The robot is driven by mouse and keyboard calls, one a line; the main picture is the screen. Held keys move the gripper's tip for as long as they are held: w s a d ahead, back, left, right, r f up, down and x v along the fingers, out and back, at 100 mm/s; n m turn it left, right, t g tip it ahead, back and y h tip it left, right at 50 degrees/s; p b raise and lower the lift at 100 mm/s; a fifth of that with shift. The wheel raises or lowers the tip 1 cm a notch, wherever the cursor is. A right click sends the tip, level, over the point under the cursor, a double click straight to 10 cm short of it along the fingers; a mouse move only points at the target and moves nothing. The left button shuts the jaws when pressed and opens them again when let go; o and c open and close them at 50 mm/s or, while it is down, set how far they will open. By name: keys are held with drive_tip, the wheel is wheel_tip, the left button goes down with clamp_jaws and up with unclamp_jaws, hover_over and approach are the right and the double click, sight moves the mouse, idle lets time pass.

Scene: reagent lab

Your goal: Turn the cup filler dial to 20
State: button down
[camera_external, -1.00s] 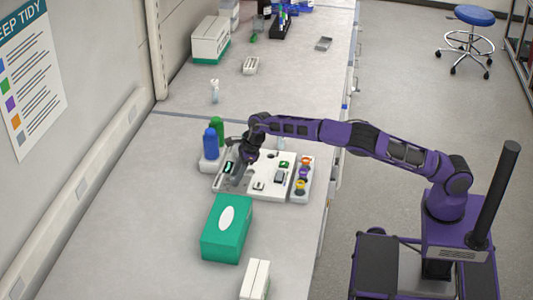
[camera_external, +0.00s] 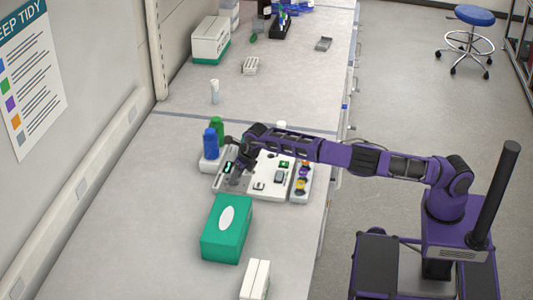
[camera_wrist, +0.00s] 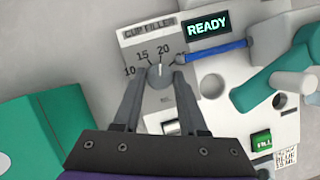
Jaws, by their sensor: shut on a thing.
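The cup filler dial (camera_wrist: 159,74) is a small grey knob on a grey panel (camera_wrist: 160,106) labelled CUP FILLER in the wrist view. The dial's white mark points up, close to the 20. My gripper (camera_wrist: 160,79) is shut on the dial, one finger on each side. In the external view my gripper (camera_external: 236,174) is at the left part of the white machine (camera_external: 268,186), and the dial cannot be made out there.
A READY display (camera_wrist: 208,27) and a green FILL button (camera_wrist: 262,141) are near the dial. A blue bottle (camera_external: 210,143) and a green bottle (camera_external: 217,128) stand behind the machine. A green tissue box (camera_external: 226,232) stands in front.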

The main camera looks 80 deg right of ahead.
drive_tip(key=shift+m, duration=0.3)
idle(0.4)
drive_tip(key=shift+c, duration=2.2)
unclamp_jaws()
drive_tip(key=shift+r, duration=0.1)
drive_tip(key=v, duration=1.7)
drive_tip(key=shift+a, duration=0.2)
drive_tip(key=shift+r, duration=0.15)
